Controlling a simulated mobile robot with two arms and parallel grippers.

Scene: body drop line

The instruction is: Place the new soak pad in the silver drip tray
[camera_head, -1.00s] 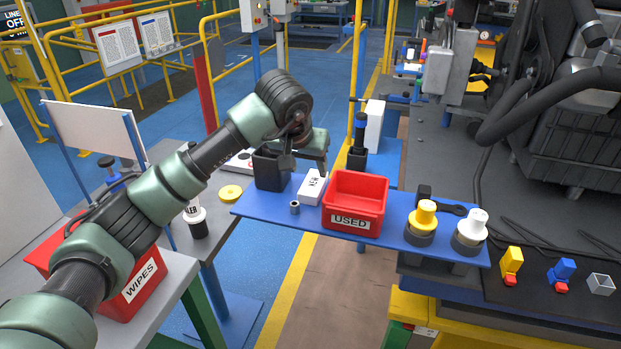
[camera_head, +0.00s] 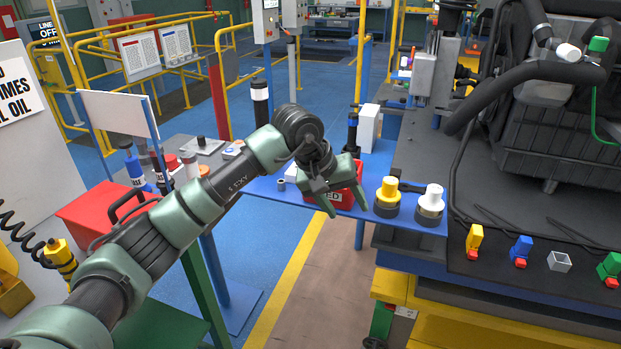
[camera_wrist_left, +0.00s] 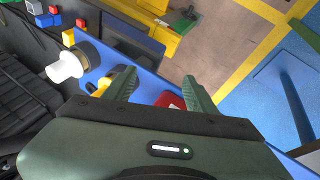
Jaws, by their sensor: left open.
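My left gripper (camera_head: 346,205) is open, its two fingers pointing down in front of the red bin (camera_head: 345,188), which carries a partly covered USED label. The left wrist view also shows the open gripper (camera_wrist_left: 158,88) with nothing held between its fingers, and a bit of the red bin (camera_wrist_left: 168,100) beyond them. I cannot make out a soak pad for certain. A flat grey tray-like thing (camera_head: 188,148) lies on the left table with a dark knob on it; I cannot tell whether it is the silver drip tray. My right gripper is not in view.
A yellow-topped (camera_head: 387,190) and a white-topped cylinder (camera_head: 430,198) stand right of the bin on the blue shelf (camera_head: 408,222). Bottles (camera_head: 135,170) and a red box (camera_head: 88,215) stand at left.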

